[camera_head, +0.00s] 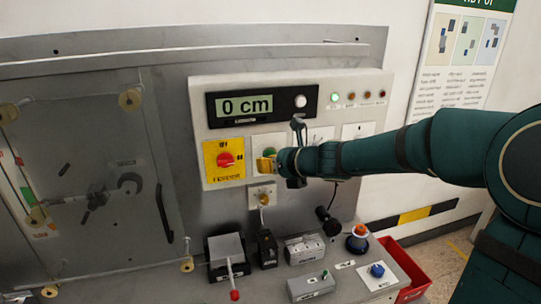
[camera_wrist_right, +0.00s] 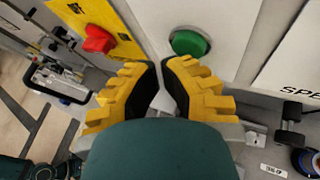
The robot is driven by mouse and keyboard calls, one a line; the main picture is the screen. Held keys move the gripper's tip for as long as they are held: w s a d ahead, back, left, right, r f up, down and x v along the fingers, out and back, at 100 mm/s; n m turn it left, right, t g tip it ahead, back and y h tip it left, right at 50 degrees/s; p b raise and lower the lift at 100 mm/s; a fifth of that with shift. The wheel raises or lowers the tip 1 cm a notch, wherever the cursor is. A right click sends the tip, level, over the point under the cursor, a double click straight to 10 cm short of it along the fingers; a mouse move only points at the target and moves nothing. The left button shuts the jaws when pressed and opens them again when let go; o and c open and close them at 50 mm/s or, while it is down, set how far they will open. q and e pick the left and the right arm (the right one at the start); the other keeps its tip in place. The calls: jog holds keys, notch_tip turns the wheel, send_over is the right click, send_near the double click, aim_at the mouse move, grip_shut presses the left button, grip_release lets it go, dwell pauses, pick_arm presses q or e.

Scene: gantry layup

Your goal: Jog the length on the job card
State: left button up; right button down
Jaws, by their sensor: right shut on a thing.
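The control panel (camera_head: 296,88) stands on the grey machine, and its display (camera_head: 245,106) reads "0 cm". My right gripper (camera_head: 266,163) is at the panel, just below the green button (camera_head: 270,152). In the right wrist view its yellow fingers (camera_wrist_right: 161,88) are close together, with the green button (camera_wrist_right: 190,43) beyond them to the right and a red knob (camera_wrist_right: 98,39) on a yellow plate to the left. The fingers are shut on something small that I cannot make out. I cannot identify a job card. My left gripper is out of view.
Below the panel, a ledge holds a red-tipped lever (camera_head: 235,295), grey boxes (camera_head: 304,249) and a blue knob (camera_head: 377,270). A red bin (camera_head: 411,265) stands at the right. A poster (camera_head: 462,60) hangs on the wall. A small-knob plate (camera_head: 263,195) sits below my gripper.

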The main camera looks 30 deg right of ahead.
jog(key=shift+w+d, duration=0.1)
jog(key=shift+w, duration=0.3)
dwell(2.0)
jog(key=shift+s, duration=0.1)
dwell(1.8)
jog(key=shift+s+a, duration=0.2)
jog(key=shift+s, duration=0.55)
jog(key=shift+s+a+b, duration=0.15)
jog(key=shift+s+a, duration=0.05)
jog(key=shift+s, duration=0.6)
jog(key=shift+s+a+b, duration=0.1)
jog(key=shift+s+a, duration=0.1)
jog(key=shift+s, duration=0.65)
jog(key=shift+s+a+b, duration=0.15)
jog(key=shift+s+a, duration=0.05)
jog(key=shift+s, duration=0.6)
dwell(0.5)
